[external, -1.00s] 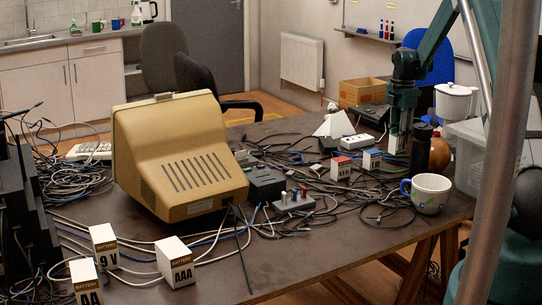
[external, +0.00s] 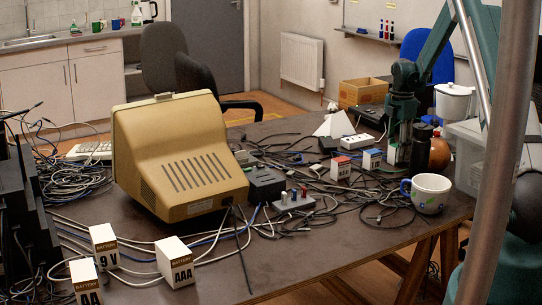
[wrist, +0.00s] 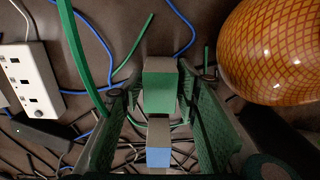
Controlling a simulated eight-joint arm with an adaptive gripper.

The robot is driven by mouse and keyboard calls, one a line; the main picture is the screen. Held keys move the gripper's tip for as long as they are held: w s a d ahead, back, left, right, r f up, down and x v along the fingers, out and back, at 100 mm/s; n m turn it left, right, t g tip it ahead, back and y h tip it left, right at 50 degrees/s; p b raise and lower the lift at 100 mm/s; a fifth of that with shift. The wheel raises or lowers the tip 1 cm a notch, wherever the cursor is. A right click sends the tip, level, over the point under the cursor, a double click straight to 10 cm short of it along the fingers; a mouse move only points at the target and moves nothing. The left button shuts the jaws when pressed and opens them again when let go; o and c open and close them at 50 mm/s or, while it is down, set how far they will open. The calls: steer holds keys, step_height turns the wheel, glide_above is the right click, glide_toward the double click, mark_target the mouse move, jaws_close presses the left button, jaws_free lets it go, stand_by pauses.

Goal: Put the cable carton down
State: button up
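The cable carton (wrist: 160,92) is a small box with a green front and a grey top. In the wrist view it sits between the two fingers of my gripper (wrist: 161,88), which look closed on its sides. It appears larger than the blue-fronted carton (wrist: 158,157) below it. In the external view my gripper (external: 396,153) is low over the right part of the table, and the carton is partly hidden by the fingers. I cannot tell whether its underside touches the table. The blue-labelled carton (external: 372,159) and a red-labelled one (external: 341,169) stand just left of it.
An orange patterned round object (wrist: 272,50) and a black bottle (external: 421,148) stand close to my gripper's right. A white power strip (wrist: 28,82) lies to the left. Loose cables cover the table around. A mug (external: 431,194) stands near the front right edge.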

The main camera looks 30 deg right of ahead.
steer(key=shift+o, duration=0.5)
steer(key=shift+r, duration=0.2)
step_height(320, 180, up, 12)
steer(key=p, duration=0.2)
stand_by(0.3)
stand_by(0.5)
